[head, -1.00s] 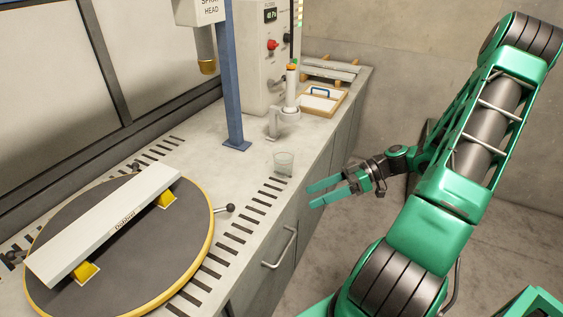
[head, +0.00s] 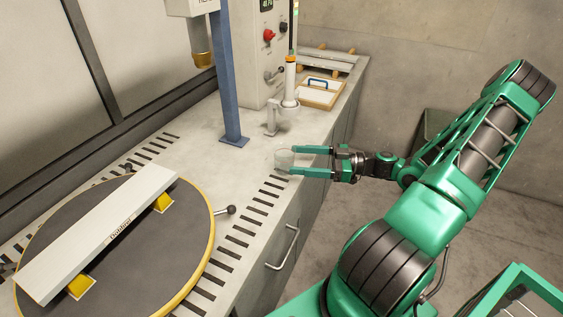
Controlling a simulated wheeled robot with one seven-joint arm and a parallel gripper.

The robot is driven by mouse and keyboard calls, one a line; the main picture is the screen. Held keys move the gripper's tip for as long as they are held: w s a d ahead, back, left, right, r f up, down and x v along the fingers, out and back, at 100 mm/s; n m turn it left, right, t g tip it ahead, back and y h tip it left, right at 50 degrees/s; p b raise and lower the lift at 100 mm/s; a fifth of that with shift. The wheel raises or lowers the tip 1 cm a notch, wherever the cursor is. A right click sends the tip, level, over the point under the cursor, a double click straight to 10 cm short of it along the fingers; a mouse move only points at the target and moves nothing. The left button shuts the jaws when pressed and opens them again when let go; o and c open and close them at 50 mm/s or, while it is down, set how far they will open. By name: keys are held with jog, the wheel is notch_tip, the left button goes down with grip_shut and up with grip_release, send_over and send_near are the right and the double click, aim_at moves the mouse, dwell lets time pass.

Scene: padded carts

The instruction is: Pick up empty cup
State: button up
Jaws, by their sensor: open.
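The empty cup (head: 283,159) is small and clear and stands upright on the grey worktop near its front edge, beside the slots. My gripper (head: 297,160) comes in from the right with its two green fingers level and open. The fingertips are at the cup's right side, and the far finger seems to overlap its edge. I cannot tell whether they touch it. Nothing is held between the fingers.
A blue post (head: 229,90) stands behind and left of the cup. A white stand with an orange top (head: 290,85) and a framed tray (head: 321,93) are farther back. A round turntable (head: 185,240) with a long white bar (head: 100,232) fills the left front.

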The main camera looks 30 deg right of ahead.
aim_at(284, 158)
jog(key=shift+w+x, duration=0.25)
jog(key=shift+x, duration=2.4)
jog(key=shift+d+f, duration=0.15)
jog(key=c, duration=1.1)
